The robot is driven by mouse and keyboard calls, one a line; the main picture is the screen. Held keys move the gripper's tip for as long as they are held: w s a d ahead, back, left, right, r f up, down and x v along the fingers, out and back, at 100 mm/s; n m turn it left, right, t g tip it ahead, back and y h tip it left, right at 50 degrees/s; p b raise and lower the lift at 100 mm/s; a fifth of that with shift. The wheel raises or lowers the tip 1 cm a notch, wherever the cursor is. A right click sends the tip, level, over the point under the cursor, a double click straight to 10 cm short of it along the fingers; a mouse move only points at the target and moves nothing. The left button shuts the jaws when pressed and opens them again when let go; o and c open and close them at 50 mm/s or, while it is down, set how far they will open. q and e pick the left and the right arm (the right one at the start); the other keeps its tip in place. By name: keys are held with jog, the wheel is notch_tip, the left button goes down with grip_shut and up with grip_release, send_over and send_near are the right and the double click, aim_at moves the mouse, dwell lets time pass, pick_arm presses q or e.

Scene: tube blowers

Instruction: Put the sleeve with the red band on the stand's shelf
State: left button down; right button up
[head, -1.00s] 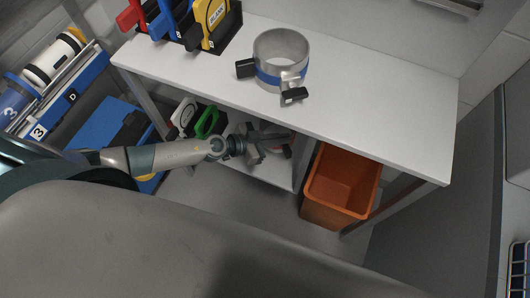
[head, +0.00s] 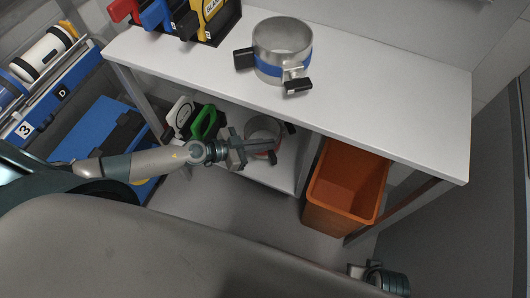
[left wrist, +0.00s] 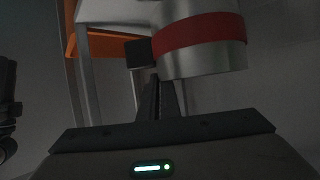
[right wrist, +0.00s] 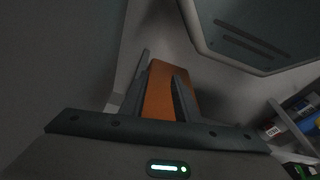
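The grey metal sleeve with the red band (left wrist: 200,32) fills the upper middle of the left wrist view. In the head view it shows at the stand's lower white shelf (head: 268,176), partly hidden by my left gripper and the tabletop edge; I cannot tell whether it rests fully on the shelf. One of its black blocks (left wrist: 138,52) is just beyond my left fingertips. My left gripper (head: 268,145) is beside the sleeve, its fingers close together with nothing visible between them.
A blue-banded sleeve (head: 283,62) stands on the tabletop (head: 375,95). A black rack (head: 226,24) with colored holders is at its back left. The orange bin (head: 345,185) stands right of the shelf. Green and white clamps (head: 203,122) are left of it.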

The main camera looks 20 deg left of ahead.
aim_at(265, 156)
pick_arm(q)
jog(key=shift+a+f, duration=0.15)
jog(key=shift+f, duration=0.1)
pick_arm(e)
jog(key=shift+v, duration=1)
pick_arm(q)
jog(key=shift+f+b, duration=0.1)
jog(key=shift+b, duration=0.25)
pick_arm(e)
jog(key=shift+w+a, duration=0.1)
jog(key=shift+a, duration=0.05)
